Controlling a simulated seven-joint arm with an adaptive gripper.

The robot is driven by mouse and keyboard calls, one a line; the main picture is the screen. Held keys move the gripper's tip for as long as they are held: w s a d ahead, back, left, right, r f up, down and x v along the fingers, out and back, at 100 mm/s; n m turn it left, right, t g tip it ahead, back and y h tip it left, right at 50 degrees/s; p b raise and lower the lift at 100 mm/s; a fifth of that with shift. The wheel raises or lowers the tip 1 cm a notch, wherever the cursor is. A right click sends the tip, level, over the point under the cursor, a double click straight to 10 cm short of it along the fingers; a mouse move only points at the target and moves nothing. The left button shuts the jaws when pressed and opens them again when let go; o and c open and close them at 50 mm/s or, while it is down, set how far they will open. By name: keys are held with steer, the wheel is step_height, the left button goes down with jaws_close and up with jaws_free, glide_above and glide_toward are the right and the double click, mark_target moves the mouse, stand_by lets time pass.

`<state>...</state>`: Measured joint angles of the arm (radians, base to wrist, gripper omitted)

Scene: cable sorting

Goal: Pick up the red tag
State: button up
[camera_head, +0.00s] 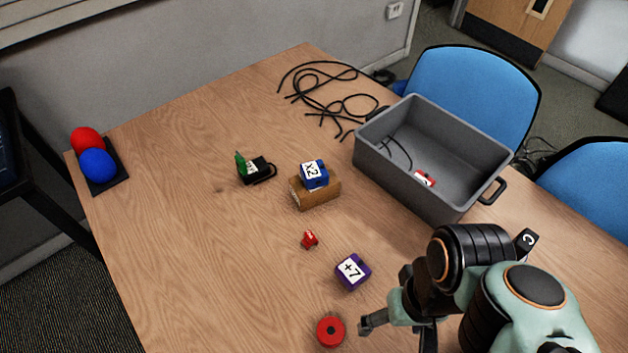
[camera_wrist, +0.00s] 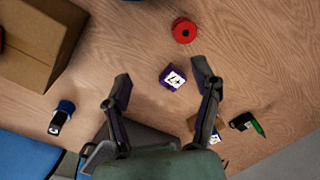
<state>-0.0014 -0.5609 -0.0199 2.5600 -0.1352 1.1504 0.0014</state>
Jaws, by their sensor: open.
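A small red tag (camera_head: 309,239) with white marking lies on the wooden table in the head view, between the brown block and the purple cube. Another red-and-white piece (camera_head: 424,178) lies inside the grey bin (camera_head: 440,213). My gripper (camera_head: 392,324) is open and empty, to the right of and nearer than the small red tag, clear of it. In the wrist view the two fingers (camera_wrist: 163,78) are spread wide, with the purple cube (camera_wrist: 172,77) showing between them. The small red tag is not visible there; the right finger may hide it.
A red disc (camera_head: 330,332) lies left of my gripper. A blue cube sits on a brown block (camera_head: 318,193); a black-and-green piece (camera_head: 254,170) is left of it. Black cables (camera_head: 325,90) lie behind. The wrist view shows a cardboard box (camera_wrist: 40,45).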

stand_by(0.3)
steer(key=shift+c, duration=1.3)
steer(key=shift+w, duration=0.1)
